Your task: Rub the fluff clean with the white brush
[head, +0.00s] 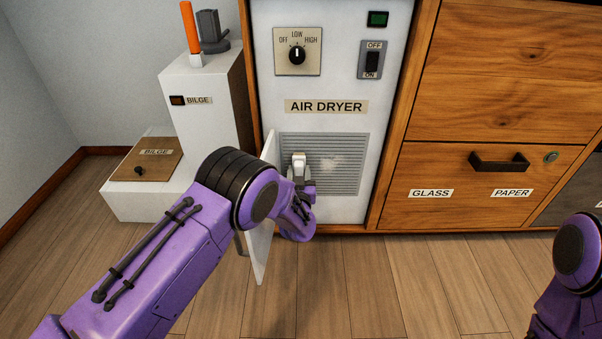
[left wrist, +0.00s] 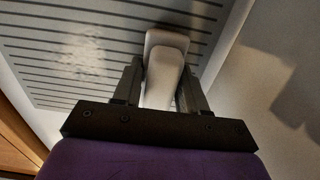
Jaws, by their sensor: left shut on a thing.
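The white brush (head: 299,162) is in my left gripper (head: 300,172), which is shut on it in front of the air dryer's grille. In the left wrist view the brush (left wrist: 165,65) stands between the two dark fingers of the gripper (left wrist: 158,85), its far end at the slatted grille (left wrist: 110,45). I cannot tell if it touches the slats. A pale, fuzzy patch of fluff (head: 325,164) shows on the grille (head: 345,145) just right of the brush. It also shows as a faint light patch in the left wrist view (left wrist: 82,50). My right gripper is out of view.
A thin white panel (head: 262,250) stands open at the grille's left, close beside my left forearm. A white bilge box (head: 195,125) with an orange-handled item (head: 190,28) is further left. Wooden drawers (head: 480,140) are on the right. The floor in front is clear.

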